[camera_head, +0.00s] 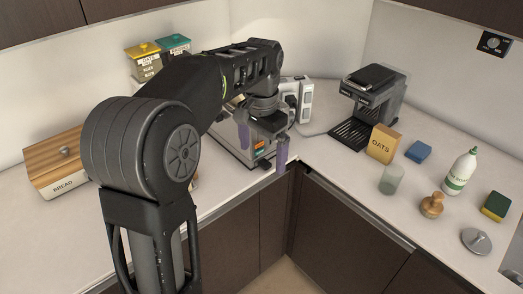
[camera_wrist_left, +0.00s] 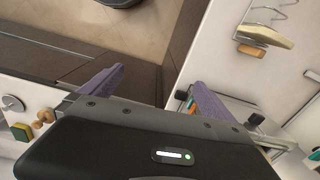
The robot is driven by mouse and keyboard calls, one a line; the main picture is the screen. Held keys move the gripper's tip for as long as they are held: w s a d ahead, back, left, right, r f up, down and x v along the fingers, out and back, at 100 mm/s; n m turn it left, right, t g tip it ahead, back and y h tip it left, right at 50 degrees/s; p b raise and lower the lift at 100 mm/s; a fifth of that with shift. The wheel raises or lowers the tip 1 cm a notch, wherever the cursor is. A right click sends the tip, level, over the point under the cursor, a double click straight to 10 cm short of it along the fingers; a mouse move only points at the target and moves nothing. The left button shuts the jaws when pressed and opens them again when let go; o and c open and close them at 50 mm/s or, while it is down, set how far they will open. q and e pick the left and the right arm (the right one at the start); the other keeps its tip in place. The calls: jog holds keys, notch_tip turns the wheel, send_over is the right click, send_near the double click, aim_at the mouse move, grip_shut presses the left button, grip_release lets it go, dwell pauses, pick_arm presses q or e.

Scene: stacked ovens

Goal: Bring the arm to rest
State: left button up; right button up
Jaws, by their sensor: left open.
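My left gripper (camera_head: 263,142) hangs at the front edge of the corner counter, its two purple fingers apart with nothing between them. It also shows in the left wrist view (camera_wrist_left: 152,92), open over dark cabinet fronts. My left arm comes in from the left of the head view and bends over the counter. A silver oven-like appliance (camera_head: 232,141) stands just behind the gripper, partly hidden by my arm and gripper. Whether a finger touches it cannot be told. My right gripper is not in view.
On the right counter are a coffee machine (camera_head: 374,98), oats box (camera_head: 383,144), green glass (camera_head: 391,180), white bottle (camera_head: 460,172), blue block (camera_head: 418,151) and sponge (camera_head: 495,206). A wooden bread box (camera_head: 58,165) and canisters (camera_head: 145,62) stand left. The floor (camera_head: 277,277) ahead is clear.

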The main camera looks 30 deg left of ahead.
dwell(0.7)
pick_arm(q)
jog(key=w+d+f+t, duration=0.5)
jog(key=w+d+f, duration=0.3)
jog(key=w, duration=0.2)
jog(key=s+d+f+n+h, duration=0.15)
jog(key=d+f, duration=0.25)
jog(key=f, duration=0.5)
jog(key=s+d+f+y, duration=0.1)
jog(key=s+d+f, duration=0.3)
jog(key=f, duration=0.5)
jog(key=s+d+f+g+h, duration=0.1)
jog(key=s+d+f, duration=0.2)
jog(key=s+f, duration=0.2)
jog(key=s+d+f+n+g+h+b, duration=0.1)
jog(key=s+f, duration=0.5)
jog(key=s, duration=0.6)
jog(key=s+d+f+n+g+h+b, duration=0.1)
jog(key=s+d+f+g, duration=0.1)
jog(key=s+d+f, duration=0.3)
jog(key=s+f, duration=0.1)
jog(key=s, duration=0.2)
jog(key=shift+s+d+g, duration=0.25)
jog(key=shift+d+g, duration=0.05)
jog(key=shift+g, duration=0.1)
jog(key=shift+n+h, duration=0.25)
jog(key=shift+c, duration=0.3)
